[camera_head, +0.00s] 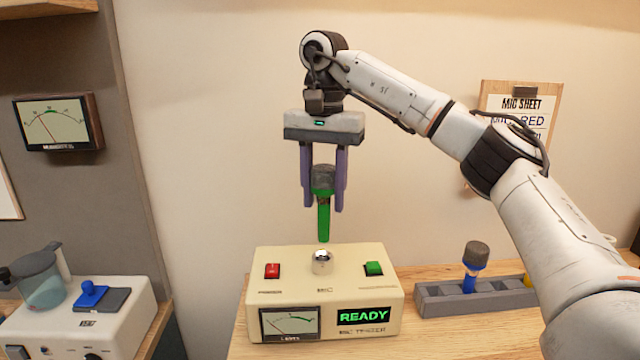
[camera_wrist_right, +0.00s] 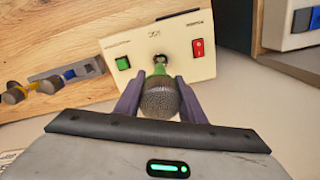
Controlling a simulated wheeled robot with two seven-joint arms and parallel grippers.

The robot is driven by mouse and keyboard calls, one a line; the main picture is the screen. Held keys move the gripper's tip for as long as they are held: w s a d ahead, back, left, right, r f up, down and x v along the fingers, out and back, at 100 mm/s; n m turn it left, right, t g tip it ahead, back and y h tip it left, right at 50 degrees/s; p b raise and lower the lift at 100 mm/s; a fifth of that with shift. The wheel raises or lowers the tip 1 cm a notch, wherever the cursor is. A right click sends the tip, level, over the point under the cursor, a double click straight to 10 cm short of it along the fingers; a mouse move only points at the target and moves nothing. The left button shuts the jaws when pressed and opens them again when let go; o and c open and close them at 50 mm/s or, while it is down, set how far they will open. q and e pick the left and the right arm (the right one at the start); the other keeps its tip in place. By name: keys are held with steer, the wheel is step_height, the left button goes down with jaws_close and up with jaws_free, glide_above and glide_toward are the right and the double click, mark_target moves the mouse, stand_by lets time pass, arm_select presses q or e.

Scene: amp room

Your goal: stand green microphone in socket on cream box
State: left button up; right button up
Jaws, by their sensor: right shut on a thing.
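The green microphone (camera_head: 323,212) hangs upright, grey head up and green handle down, above the cream box (camera_head: 290,259). My right gripper (camera_head: 323,190) is shut on it near its head. The metal socket (camera_head: 321,262) stands on the box top between a red and a green button. The handle's lower end is apart from the socket, a little above it in the head view. In the right wrist view the microphone's grey head (camera_wrist_right: 160,98) sits between the fingers, and the handle points toward the socket (camera_wrist_right: 159,59). My left gripper is not in view.
A grey rack (camera_head: 440,299) at the right holds a blue microphone (camera_head: 472,265) and a yellow piece. The box display (camera_head: 363,315) reads READY. At the left stands a white machine (camera_head: 120,310) with a jug (camera_head: 42,282). A clipboard hangs on the wall behind my arm.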

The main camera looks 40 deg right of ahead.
mark_target(323, 241)
steer(key=shift+f, duration=0.7)
steer(key=shift+f+b, duration=0.45)
steer(key=shift+f, duration=0.45)
steer(key=shift+w+f+b, duration=0.1)
steer(key=shift+f+b, duration=0.2)
steer(key=shift+f, duration=0.55)
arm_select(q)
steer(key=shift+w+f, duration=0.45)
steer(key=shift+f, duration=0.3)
arm_select(e)
steer(key=shift+f, duration=0.65)
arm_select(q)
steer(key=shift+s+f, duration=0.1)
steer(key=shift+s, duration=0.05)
arm_select(e)
steer(key=o, duration=1.3)
